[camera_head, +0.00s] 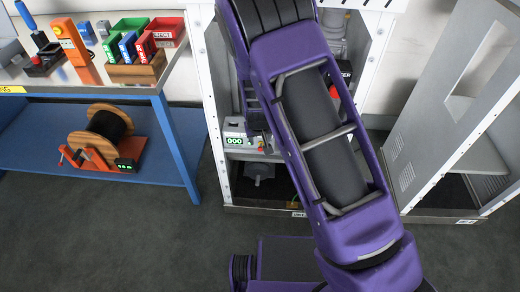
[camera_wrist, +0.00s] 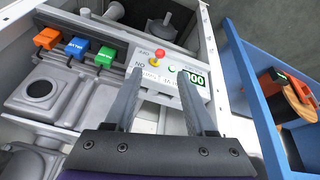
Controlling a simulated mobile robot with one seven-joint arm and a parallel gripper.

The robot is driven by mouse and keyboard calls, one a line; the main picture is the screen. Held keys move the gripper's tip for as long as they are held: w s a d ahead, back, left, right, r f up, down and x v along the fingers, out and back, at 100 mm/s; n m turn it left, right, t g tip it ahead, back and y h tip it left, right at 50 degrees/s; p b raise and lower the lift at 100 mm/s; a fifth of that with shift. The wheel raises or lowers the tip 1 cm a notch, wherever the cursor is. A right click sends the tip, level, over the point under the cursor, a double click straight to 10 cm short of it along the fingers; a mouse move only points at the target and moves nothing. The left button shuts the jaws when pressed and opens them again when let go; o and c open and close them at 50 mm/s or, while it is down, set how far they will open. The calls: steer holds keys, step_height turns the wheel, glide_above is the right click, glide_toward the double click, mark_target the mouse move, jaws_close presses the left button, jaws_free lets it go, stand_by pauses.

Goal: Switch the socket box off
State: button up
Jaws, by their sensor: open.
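No box here is readably labelled as the socket box, so I cannot tell for sure which it is. A pale control box (camera_wrist: 165,62) with a red button, a small yellow part and a green 000 display is inside the white cabinet. The head view also shows this control box (camera_head: 236,135), partly behind my arm. A dark box with green lights (camera_head: 127,164) sits at the cable reel on the blue shelf. My gripper (camera_wrist: 162,72) is open, with its fingers over the control box's front in the wrist view. Contact cannot be judged. My arm hides the gripper in the head view.
Orange, blue and green tabs (camera_wrist: 75,46) stand in a row left of the control box. Grey housings fill the cabinet (camera_head: 213,80). The blue bench (camera_head: 178,130) carries bins (camera_head: 140,40) and the cable reel (camera_head: 92,135). Floor is clear between.

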mark_target(260, 148)
steer(key=b+x, duration=0.1)
steer(key=x, duration=0.9)
steer(key=shift+w+f+b, duration=0.15)
steer(key=shift+f+b, duration=0.1)
steer(key=shift+b, duration=0.05)
jaws_close()
